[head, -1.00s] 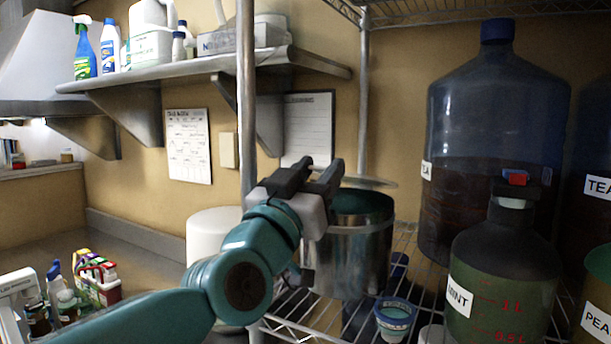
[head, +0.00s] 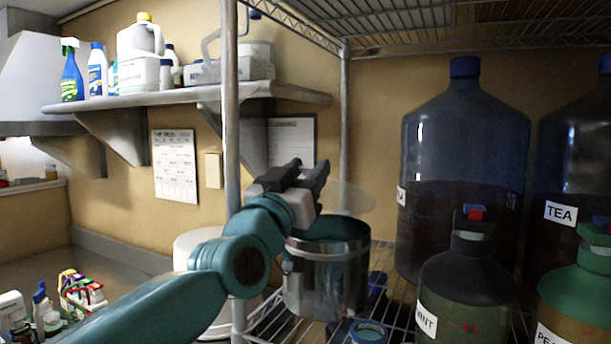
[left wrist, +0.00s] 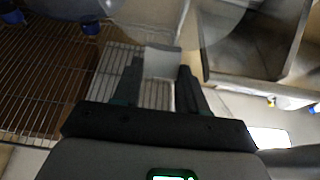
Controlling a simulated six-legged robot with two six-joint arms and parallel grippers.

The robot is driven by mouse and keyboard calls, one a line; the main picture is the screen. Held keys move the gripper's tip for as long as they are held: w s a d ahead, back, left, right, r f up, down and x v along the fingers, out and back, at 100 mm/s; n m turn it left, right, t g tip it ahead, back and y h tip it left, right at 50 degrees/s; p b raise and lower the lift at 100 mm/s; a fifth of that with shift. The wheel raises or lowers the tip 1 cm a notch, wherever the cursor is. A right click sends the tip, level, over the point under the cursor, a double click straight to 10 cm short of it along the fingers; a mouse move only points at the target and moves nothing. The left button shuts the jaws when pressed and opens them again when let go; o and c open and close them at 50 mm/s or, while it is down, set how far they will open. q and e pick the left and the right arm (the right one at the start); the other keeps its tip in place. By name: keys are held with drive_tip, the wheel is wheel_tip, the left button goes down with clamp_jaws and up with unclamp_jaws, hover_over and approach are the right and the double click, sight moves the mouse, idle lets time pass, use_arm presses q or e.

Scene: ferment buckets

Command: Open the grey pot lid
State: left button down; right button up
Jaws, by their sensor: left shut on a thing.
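The grey metal pot (head: 312,290) stands on the wire shelf, with its upper rim open and its dark teal inside showing. Its thin, see-through round lid (head: 350,197) is above the rim, apart from it and tilted. My left gripper (head: 306,176) is beside the lid, above the pot, and shut on the lid's handle. In the left wrist view, a pale block-like handle (left wrist: 162,62) sits between the fingertips, with the clear lid disc (left wrist: 180,22) beyond it. The handle is hidden behind the fingers in the head view. My right gripper is not in view.
A shelf post (head: 231,130) stands just left of the gripper. A white bucket (head: 190,245) is behind my left arm. A dark mint bottle (head: 462,285) and a big blue tea jug (head: 462,150) stand right of the pot. A small teal-rimmed tub (head: 368,331) sits in front.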

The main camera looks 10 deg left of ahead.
use_arm(q)
drive_tip(key=w+r+p, duration=0.1)
drive_tip(key=r+p, duration=0.1)
drive_tip(key=w+d+r+p, duration=0.1)
drive_tip(key=w+r, duration=0.1)
drive_tip(key=w+r+p, duration=0.1)
drive_tip(key=r+p, duration=0.1)
drive_tip(key=shift+w+d+r+p, duration=0.15)
drive_tip(key=shift+w+d+p, duration=0.15)
drive_tip(key=shift+d, duration=0.05)
drive_tip(key=shift+w+d+r, duration=0.15)
drive_tip(key=shift+w+r, duration=0.15)
drive_tip(key=shift+w, duration=0.25)
drive_tip(key=shift+x, duration=1.2)
drive_tip(key=shift+r, duration=0.15)
drive_tip(key=shift+s+r, duration=0.1)
drive_tip(key=c, duration=0.6)
unclamp_jaws()
drive_tip(key=shift+s, duration=0.15)
